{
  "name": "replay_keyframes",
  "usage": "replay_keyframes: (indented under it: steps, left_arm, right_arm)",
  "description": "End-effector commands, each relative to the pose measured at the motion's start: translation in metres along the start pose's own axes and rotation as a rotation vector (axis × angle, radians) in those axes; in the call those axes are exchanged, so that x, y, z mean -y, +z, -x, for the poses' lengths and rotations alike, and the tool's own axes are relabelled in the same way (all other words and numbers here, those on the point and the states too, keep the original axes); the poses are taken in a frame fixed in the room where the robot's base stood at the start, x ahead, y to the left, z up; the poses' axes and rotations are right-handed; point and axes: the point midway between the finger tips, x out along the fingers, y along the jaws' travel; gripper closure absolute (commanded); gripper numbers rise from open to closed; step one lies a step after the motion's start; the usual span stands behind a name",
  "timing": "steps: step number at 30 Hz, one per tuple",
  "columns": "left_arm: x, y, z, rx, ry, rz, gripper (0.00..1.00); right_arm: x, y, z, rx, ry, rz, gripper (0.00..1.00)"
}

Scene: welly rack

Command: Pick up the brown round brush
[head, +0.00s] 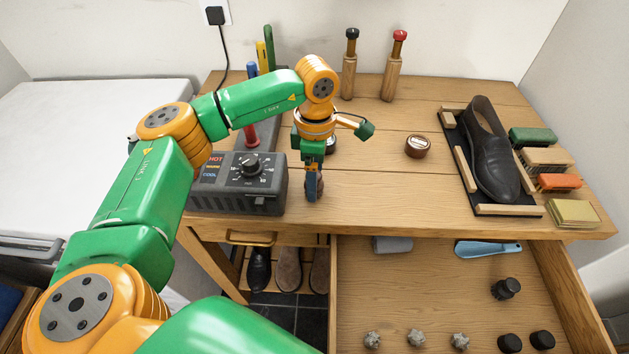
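A small round brown object (418,147) with a pale mark on top sits on the wooden bench, right of centre. It may be a tin; I cannot tell whether it is the brown round brush. My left gripper (314,190) points down near the bench's front edge, to the left of that object and apart from it. Its fingers look close together, with a narrow brown and blue patch at the tips. I cannot tell whether they hold anything. A dark round object (331,146) is partly hidden behind the gripper. My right gripper is not in view.
A grey control box (241,184) stands left of the gripper. Two wooden-handled tools (393,68) stand at the back. The open drawer (437,294) below holds several small items.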

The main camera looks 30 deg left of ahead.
Motion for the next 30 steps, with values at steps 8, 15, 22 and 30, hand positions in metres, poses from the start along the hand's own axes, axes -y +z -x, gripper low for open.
replay_keyframes:
  steps: [8, 15, 22, 30]
  left_arm:
    - [0.000, 0.000, 0.000, 0.001, 0.000, 0.000, 0.92]
    - [0.000, 0.000, 0.001, 0.001, 0.000, 0.000, 1.00]
    - [-0.001, 0.001, 0.020, 0.004, 0.005, 0.001, 1.00]
    - [0.051, 0.019, 0.093, 0.002, 0.009, -0.007, 1.00]
  right_arm:
    - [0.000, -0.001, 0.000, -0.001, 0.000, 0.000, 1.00]
    - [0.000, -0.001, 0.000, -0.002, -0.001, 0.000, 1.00]
    - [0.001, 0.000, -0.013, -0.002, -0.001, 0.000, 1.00]
    - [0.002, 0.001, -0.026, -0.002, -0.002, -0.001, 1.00]
